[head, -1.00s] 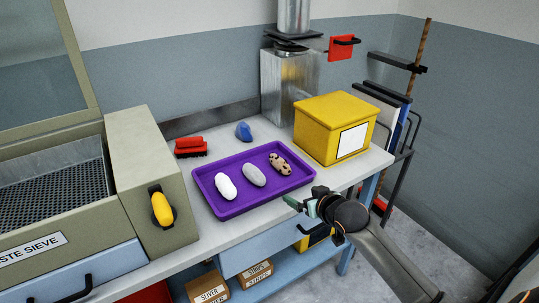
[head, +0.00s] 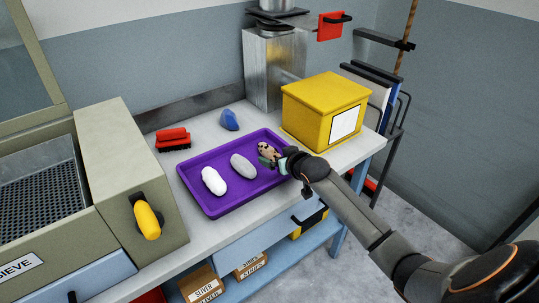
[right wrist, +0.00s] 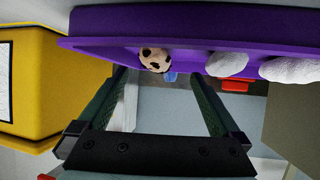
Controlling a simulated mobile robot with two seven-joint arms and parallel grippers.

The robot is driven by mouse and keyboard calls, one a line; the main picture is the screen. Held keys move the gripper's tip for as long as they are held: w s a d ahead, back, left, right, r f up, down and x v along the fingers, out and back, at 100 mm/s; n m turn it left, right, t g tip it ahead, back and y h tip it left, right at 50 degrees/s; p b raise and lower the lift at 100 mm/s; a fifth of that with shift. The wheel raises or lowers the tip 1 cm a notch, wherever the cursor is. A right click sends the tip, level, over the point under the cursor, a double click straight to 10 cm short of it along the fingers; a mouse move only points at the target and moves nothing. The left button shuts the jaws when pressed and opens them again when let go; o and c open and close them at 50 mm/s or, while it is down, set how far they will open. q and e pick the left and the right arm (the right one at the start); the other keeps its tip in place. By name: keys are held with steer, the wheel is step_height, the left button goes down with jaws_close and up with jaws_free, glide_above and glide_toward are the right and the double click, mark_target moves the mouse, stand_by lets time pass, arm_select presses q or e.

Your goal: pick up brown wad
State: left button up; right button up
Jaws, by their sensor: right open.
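The brown wad (head: 267,148), tan with dark spots, lies at the right end of the purple tray (head: 213,210). My right gripper (head: 272,161) is at the tray's right side, close to the wad and partly covering it. In the right wrist view the open fingers (right wrist: 160,80) point at the brown wad (right wrist: 154,60), which shows just beyond the fingertips, roughly between them. Nothing is held. Whether a finger touches the wad I cannot tell. My left gripper is not in view.
A grey wad (head: 243,165) and a white wad (head: 213,181) share the tray. A yellow box (head: 310,112) stands close behind and right of my right gripper. A red brush (head: 173,139) and a blue lump (head: 229,120) lie behind the tray. The sieve machine (head: 120,160) is at left.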

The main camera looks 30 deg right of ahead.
mark_target(272, 153)
steer(key=shift+x, duration=2.7)
steer(key=shift+d, duration=0.2)
steer(key=c, duration=1.4)
steer(key=shift+r, duration=0.1)
steer(key=shift+c, duration=0.2)
